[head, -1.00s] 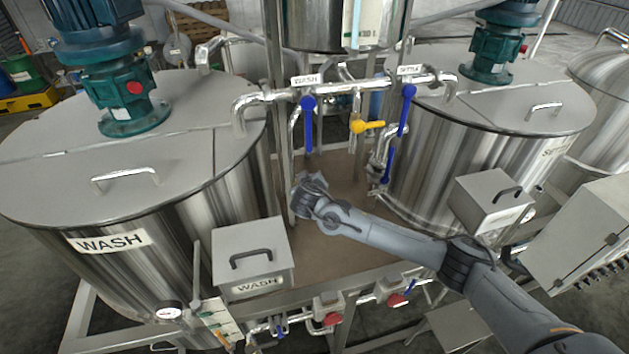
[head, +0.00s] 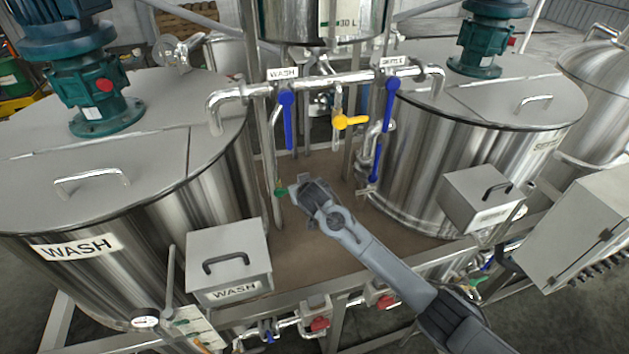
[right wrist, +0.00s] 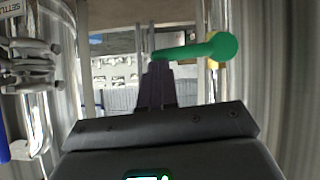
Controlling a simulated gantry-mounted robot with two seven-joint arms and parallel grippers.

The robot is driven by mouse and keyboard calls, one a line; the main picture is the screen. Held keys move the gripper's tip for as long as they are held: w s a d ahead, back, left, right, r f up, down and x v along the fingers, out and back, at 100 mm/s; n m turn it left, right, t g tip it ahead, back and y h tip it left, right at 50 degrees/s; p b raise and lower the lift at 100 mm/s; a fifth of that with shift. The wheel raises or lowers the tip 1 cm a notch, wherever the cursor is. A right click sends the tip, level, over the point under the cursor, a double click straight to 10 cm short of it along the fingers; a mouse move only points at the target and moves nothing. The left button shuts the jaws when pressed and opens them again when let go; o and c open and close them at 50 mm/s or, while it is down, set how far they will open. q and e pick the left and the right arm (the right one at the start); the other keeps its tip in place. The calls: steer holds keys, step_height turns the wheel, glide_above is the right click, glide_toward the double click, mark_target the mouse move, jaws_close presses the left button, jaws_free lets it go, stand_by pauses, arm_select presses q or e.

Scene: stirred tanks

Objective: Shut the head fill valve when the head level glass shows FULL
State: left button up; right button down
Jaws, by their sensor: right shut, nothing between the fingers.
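My right gripper (head: 296,190) is shut and empty, low between the two big tanks. A green lever handle (head: 280,191) shows just left of its fingertips. In the right wrist view the green lever (right wrist: 200,49) lies sideways with its knob at the right, and the shut fingers (right wrist: 154,80) are at its left end; I cannot tell whether they touch it. The head tank (head: 290,22) is cut off at the top edge. Its strip with the 30 L mark (head: 345,20) shows only its lower end, so I cannot read FULL. My left gripper is out of view.
The WASH tank (head: 100,235) stands left and another tank (head: 440,150) right. A pipe above carries blue levers (head: 287,120) and (head: 389,105) and a yellow lever (head: 350,122). Grey boxes (head: 228,245) and (head: 482,195) stand in front. The brown deck (head: 310,245) is clear.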

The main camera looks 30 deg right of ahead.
steer(key=shift+d+f, duration=0.1)
steer(key=shift+f, duration=0.2)
stand_by(0.4)
steer(key=shift+r, duration=0.1)
